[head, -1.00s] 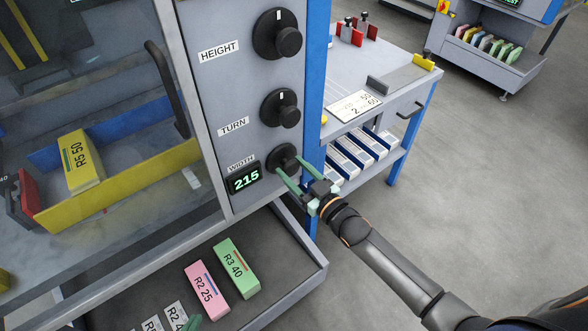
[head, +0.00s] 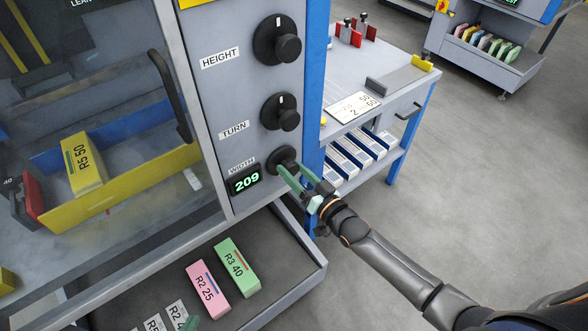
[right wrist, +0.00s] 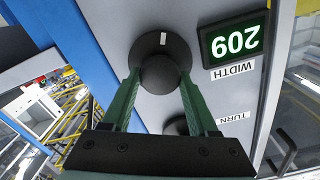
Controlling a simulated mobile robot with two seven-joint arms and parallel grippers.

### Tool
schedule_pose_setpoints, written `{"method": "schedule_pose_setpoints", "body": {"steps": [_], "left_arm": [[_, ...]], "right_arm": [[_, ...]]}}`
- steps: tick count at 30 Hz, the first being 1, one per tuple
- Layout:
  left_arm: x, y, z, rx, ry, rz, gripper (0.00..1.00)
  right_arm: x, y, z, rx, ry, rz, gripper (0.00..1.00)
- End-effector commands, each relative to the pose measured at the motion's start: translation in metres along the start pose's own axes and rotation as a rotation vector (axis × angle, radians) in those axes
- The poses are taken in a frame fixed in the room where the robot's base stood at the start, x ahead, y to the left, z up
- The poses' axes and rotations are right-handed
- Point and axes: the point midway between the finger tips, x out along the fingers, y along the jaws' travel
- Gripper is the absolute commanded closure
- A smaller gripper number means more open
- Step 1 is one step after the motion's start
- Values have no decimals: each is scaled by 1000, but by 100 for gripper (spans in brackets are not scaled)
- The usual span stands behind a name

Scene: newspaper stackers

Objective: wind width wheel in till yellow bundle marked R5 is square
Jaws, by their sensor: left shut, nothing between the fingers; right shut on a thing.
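The yellow bundle marked R5 50 (head: 84,165) lies behind the clear panel, between a blue wall (head: 105,133) and a yellow wall (head: 130,188). It looks slightly skewed to the yellow wall; I cannot tell exactly how much.
The height knob (head: 277,40) and turn knob (head: 281,111) sit above the width wheel. A tray below holds a pink bundle (head: 208,290) and a green bundle (head: 237,268). A side bench (head: 395,98) stands to the right, with open floor beyond.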

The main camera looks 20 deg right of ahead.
Motion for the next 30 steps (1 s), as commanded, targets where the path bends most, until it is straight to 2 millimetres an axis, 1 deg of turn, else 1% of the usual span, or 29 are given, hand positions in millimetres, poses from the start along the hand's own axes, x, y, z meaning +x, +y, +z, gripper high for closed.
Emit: {"method": "schedule_pose_setpoints", "body": {"steps": [6, 12, 20, 30], "left_arm": [[-2, 0, 2, -2, -5, -1, 100], [-2, 0, 3, -4, -6, -1, 100], [-2, 0, 2, -5, -5, -2, 100], [-2, 0, 1, -5, -3, -2, 100]], "right_arm": [[0, 0, 0, 147, -1, -1, 96], [0, 1, 0, 237, -1, 0, 96], [0, 2, 1, 285, -1, 0, 96], [0, 2, 1, 289, -1, 1, 96]]}}
